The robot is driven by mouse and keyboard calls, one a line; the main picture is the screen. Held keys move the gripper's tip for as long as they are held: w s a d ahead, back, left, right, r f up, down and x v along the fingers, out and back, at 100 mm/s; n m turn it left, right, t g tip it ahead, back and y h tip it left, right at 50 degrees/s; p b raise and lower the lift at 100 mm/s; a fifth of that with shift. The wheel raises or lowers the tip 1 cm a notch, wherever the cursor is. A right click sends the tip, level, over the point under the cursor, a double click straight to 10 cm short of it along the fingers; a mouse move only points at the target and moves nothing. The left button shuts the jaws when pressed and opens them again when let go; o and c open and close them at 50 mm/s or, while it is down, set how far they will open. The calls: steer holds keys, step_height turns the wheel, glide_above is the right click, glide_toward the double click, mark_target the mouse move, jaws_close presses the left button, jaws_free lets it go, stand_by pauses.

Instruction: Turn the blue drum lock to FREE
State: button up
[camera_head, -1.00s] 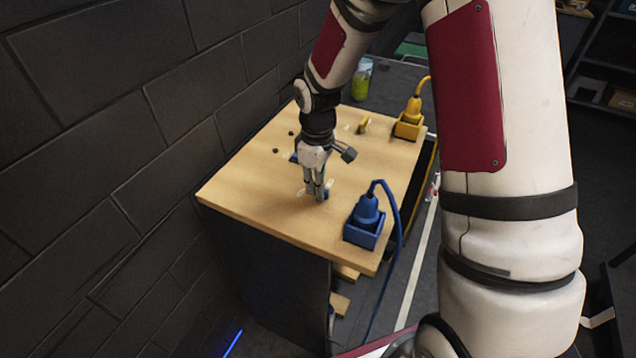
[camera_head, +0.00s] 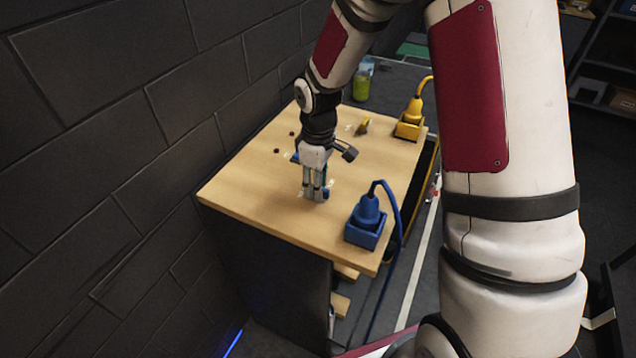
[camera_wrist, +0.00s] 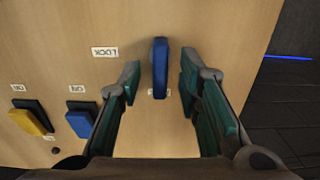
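The blue drum lock (camera_wrist: 159,68) is a narrow upright blue handle on the wooden top, seen between my fingers in the wrist view. In the head view a little blue of it (camera_head: 326,194) shows beside my fingers. A LOCK label (camera_wrist: 104,52) lies to its left in the wrist view. Another label beneath the handle is mostly hidden and unreadable. My gripper (camera_wrist: 160,74) is open, with one finger on each side of the handle. Gaps show between handle and both fingers. In the head view my gripper (camera_head: 315,194) points down at the top.
A yellow switch (camera_wrist: 27,121) and a blue switch (camera_wrist: 79,123), both near ON labels, sit left in the wrist view. A blue plug in its socket (camera_head: 364,235) stands front right, a yellow plug (camera_head: 410,118) back right. A dark brick wall (camera_head: 110,130) borders the left.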

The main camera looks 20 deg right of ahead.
step_height(320, 180, up, 12)
stand_by(0.5)
stand_by(0.3)
